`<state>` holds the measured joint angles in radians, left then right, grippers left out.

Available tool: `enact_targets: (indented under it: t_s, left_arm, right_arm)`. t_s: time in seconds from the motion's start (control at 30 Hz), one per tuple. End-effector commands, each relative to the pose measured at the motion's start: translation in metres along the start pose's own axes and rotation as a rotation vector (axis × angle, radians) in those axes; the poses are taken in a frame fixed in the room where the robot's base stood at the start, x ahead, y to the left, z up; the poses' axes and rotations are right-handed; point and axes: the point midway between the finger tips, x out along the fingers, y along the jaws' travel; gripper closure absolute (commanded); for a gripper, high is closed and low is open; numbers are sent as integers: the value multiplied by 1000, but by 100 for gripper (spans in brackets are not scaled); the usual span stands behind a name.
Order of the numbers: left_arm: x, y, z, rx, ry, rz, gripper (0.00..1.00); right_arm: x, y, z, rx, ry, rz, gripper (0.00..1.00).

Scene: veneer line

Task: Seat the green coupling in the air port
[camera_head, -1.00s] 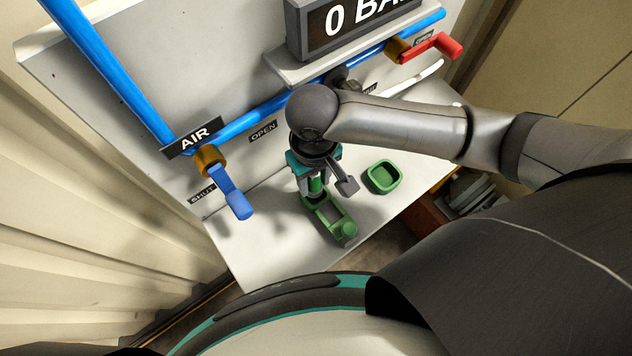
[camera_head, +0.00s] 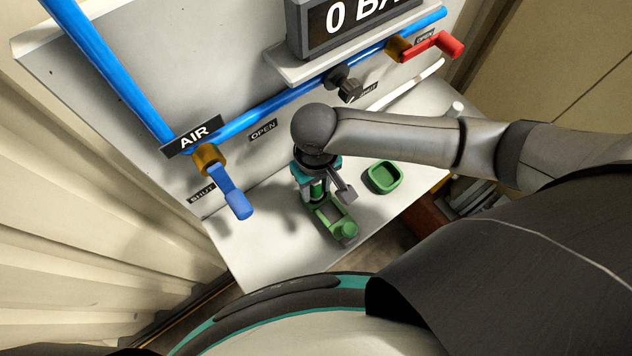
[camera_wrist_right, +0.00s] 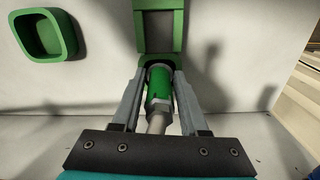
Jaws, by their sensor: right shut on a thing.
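My right gripper (camera_head: 318,190) is over the shelf, pointing down. In the right wrist view its two fingers (camera_wrist_right: 158,95) are shut on the green coupling (camera_wrist_right: 159,85), a green cylinder with a grey metal stem. The coupling is at the near end of a green holder (camera_wrist_right: 160,30); I cannot tell whether it is still inside it. In the head view the holder (camera_head: 335,218) lies below the gripper. The air port is not clearly identifiable; a dark fitting (camera_head: 347,84) sticks out under the blue pipe. My left gripper is not in view.
A blue-handled valve (camera_head: 232,195) sits below the AIR sign (camera_head: 193,137). A red-handled valve (camera_head: 432,47) is at the upper right. An empty green tray (camera_head: 382,177) stands on the white shelf (camera_head: 250,245). The gauge display (camera_head: 350,25) reads 0 BA, partly cut off.

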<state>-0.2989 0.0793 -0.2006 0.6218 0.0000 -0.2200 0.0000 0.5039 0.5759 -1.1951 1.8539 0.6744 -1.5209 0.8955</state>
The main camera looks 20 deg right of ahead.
Motion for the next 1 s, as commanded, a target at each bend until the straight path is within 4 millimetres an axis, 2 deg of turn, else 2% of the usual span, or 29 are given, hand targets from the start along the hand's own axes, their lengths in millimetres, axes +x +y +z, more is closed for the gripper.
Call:
enact_targets:
  t_s: [0.13,0.17,0.4,0.77,0.87,1.0]
  left_arm:
    - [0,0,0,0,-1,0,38]
    - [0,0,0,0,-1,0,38]
    - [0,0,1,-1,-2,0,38]
    - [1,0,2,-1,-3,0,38]
    - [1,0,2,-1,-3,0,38]
    - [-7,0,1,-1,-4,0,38]
  right_arm:
    - [2,0,0,0,1,0,100]
    - [2,0,0,0,0,0,54]
    - [2,0,0,0,0,0,27]
    - [-3,0,-1,-1,3,0,26]
    - [-14,0,-1,0,3,0,26]
    - [-48,0,-1,-1,5,-2,26]
